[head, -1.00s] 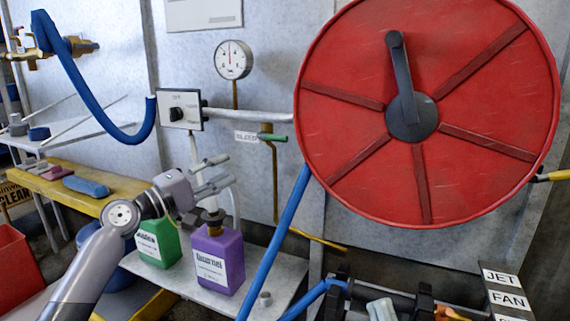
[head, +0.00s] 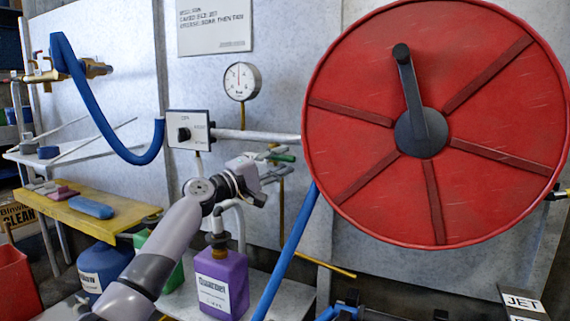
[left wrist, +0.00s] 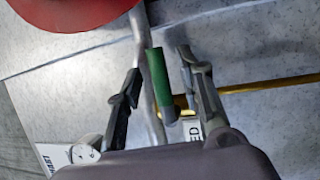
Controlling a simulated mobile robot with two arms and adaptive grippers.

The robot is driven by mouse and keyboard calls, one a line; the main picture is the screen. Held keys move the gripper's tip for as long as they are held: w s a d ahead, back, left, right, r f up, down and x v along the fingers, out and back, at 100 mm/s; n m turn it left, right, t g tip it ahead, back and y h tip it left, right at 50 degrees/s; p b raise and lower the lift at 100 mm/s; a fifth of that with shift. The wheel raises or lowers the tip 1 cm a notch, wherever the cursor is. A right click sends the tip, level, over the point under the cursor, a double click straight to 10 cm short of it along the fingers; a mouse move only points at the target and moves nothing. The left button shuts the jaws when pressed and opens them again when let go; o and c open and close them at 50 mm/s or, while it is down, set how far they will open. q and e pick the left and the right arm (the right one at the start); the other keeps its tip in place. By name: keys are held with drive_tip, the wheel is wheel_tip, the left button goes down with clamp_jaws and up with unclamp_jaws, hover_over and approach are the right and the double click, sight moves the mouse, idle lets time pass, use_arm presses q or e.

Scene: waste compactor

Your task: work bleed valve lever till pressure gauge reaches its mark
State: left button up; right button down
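The bleed valve lever has a green handle (head: 284,157) at the end of the pipe on the wall, left of the red reel. My left gripper (head: 278,164) is at the lever, with its fingers spread. In the left wrist view the green handle (left wrist: 159,72) lies between the two open fingers, with gaps visible on both sides. The left gripper (left wrist: 160,66) is not closed on it. The pressure gauge (head: 242,81) is on the wall above; its needle points about straight up, and its mark is too small to read.
A large red hose reel (head: 350,60) fills the right side. A switch box (head: 189,129) is left of the lever. A blue hose (head: 288,250) runs down beside the reel.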

use_arm(q)
drive_tip(key=shift+x, duration=0.95)
drive_tip(key=shift+c, duration=0.6)
clamp_jaws()
